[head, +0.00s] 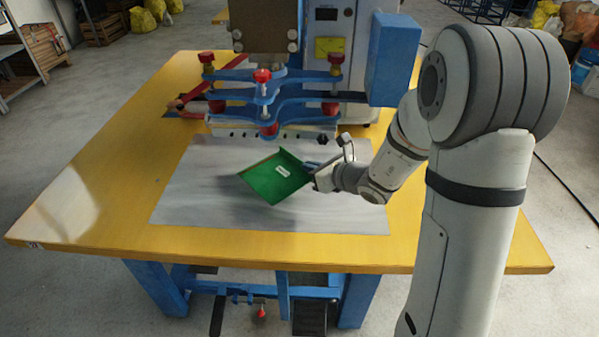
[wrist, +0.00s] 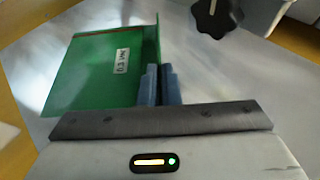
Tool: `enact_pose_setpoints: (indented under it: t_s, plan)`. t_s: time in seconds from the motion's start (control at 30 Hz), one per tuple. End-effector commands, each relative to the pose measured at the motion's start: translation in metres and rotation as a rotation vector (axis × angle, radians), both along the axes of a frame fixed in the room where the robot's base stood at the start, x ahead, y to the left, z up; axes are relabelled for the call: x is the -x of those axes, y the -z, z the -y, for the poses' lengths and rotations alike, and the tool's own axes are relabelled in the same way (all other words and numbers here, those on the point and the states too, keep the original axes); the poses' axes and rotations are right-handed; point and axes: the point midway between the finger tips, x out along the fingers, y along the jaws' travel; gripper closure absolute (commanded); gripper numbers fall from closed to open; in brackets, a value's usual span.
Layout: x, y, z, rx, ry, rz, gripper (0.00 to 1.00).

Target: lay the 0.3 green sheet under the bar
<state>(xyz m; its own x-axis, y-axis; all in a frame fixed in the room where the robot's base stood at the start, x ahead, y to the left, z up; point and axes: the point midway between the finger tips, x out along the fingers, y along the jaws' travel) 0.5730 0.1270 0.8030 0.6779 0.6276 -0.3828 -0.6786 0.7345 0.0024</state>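The green sheet (head: 268,182) has a folded-up edge and a small white label; in the wrist view the sheet (wrist: 95,75) carries a label that seems to read 0.3 mm. My gripper (head: 312,168) is at the sheet's right side. In the wrist view its two blue fingers (wrist: 159,84) are closed on the raised edge. The sheet looks tilted and held just over the grey plate (head: 190,200); the exact gap is unclear. The bar (head: 290,133) of the blue welding machine lies behind the sheet, and the sheet is in front of it, not under it.
The blue clamp frame with red knobs (head: 262,76) stands over the bar. A black knob (wrist: 216,16) is close ahead in the wrist view. A red-handled item (head: 186,101) lies at the back left. The yellow table (head: 90,205) is clear at left and front.

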Motion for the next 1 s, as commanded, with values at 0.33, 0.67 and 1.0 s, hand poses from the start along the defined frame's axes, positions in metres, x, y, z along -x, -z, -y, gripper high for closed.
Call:
enact_pose_setpoints:
  t_s: [0.33, 0.67, 1.0]
  plan:
    - [-0.016, 0.014, -0.015, -0.001, -0.001, -0.005, 1.00]
    - [-0.016, 0.035, -0.015, 0.000, -0.001, 0.000, 1.00]
    - [-0.015, 0.037, -0.016, -0.001, -0.002, -0.001, 0.88]
